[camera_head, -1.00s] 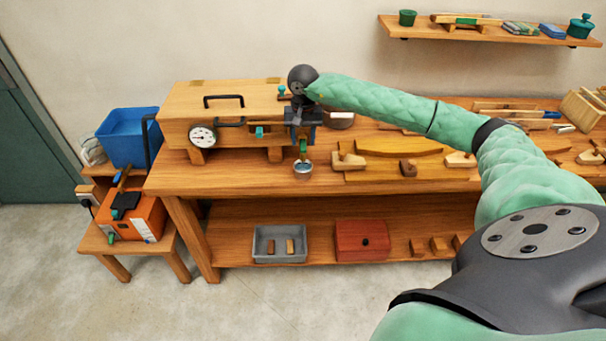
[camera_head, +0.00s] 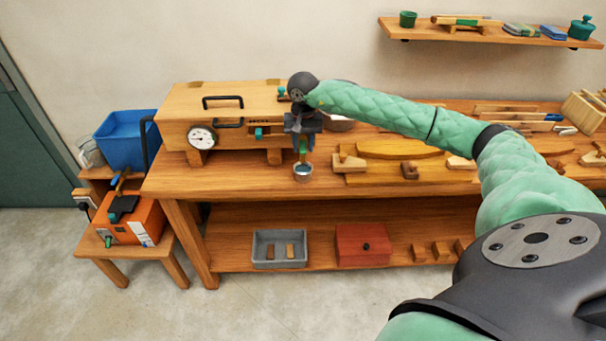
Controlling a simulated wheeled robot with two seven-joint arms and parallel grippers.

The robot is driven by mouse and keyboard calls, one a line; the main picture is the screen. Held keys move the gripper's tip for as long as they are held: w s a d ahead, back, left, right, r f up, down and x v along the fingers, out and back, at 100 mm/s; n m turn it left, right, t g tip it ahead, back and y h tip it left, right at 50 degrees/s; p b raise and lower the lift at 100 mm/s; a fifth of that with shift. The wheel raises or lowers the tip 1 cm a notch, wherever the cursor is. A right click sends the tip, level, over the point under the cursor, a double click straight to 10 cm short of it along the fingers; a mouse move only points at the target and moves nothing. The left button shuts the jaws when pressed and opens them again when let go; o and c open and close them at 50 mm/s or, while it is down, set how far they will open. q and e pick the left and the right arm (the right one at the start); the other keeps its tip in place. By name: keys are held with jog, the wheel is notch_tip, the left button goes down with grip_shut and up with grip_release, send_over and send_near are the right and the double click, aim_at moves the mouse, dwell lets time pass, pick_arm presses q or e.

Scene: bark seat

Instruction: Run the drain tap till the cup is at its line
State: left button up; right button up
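A long wooden box (camera_head: 225,105) with a round dial (camera_head: 202,137) stands at the left of the workbench. At its right end a tap with a green lower part (camera_head: 302,147) points down. A small metal cup (camera_head: 303,174) stands upright on the bench below it; its inside looks bluish, but I cannot read a level or a line. My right gripper (camera_head: 303,126) points down at the tap from above and hides its upper part. Its fingers are too small and dark to tell whether they are shut on the tap. My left gripper is out of view.
A blue tub (camera_head: 125,140) and an orange unit (camera_head: 130,220) stand left of the workbench (camera_head: 230,183). Wooden tools lie to the right of the cup. The lower shelf holds a grey tray (camera_head: 280,263) and a red box (camera_head: 362,246). The bench front left of the cup is clear.

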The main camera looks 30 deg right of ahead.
jog(key=c, duration=0.6)
jog(key=shift+o, duration=0.2)
jog(key=shift+s+d+f+n+b, duration=0.1)
jog(key=shift+d+n+b, duration=0.15)
jog(key=shift+n+b, duration=0.5)
jog(key=n+b, duration=0.1)
jog(key=d+n+b, duration=0.1)
jog(key=shift+s+n+b, duration=0.15)
jog(key=shift+n+b, duration=0.1)
jog(key=shift+b, duration=0.15)
